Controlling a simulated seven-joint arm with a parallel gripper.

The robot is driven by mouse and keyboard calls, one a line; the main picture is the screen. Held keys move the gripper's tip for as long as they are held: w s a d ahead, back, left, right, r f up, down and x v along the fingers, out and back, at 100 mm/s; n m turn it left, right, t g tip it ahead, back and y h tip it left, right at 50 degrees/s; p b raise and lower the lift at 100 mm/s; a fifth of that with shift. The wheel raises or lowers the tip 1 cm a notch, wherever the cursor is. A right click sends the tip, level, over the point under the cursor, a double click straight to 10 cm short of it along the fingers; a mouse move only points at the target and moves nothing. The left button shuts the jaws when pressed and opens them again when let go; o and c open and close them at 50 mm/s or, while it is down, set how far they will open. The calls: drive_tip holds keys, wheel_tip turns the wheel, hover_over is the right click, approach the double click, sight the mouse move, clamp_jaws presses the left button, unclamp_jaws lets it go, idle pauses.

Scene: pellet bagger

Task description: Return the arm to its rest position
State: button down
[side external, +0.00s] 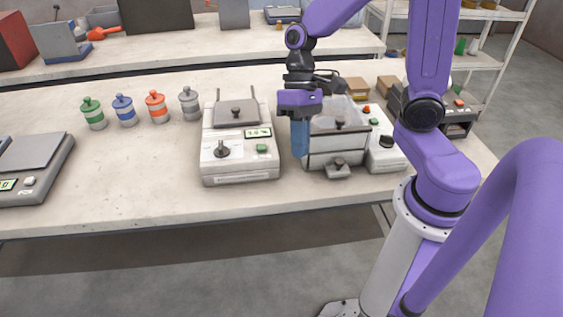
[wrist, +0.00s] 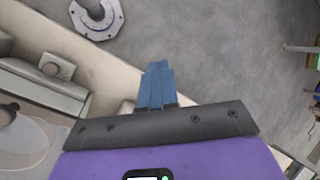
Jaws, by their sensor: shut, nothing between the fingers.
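My gripper (side external: 299,138) points down in the side external view, with its blue fingers together and nothing between them. It hangs in front of the gap between the white machine with a lever and the grey metal bin. In the wrist view the blue fingers (wrist: 157,72) are side by side, over the table's front edge and the grey floor. My purple arm comes in from the right of the side external view and bends over the table.
The white lever machine (side external: 240,165) is left of my gripper, and the grey bin (side external: 336,148) is right of it. Several small canisters (side external: 156,106) stand to the left. A scale (side external: 35,165) sits at the far left. The table front (side external: 130,200) is clear.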

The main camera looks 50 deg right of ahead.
drive_tip(key=s+d+r+n+t+h, duration=0.2)
drive_tip(key=s+n+t+h, duration=0.1)
drive_tip(key=s+n, duration=0.8)
drive_tip(key=shift+d+n+t+h, duration=0.3)
drive_tip(key=shift+d+n+h, duration=0.1)
drive_tip(key=shift+n+h, duration=0.1)
idle(6.1)
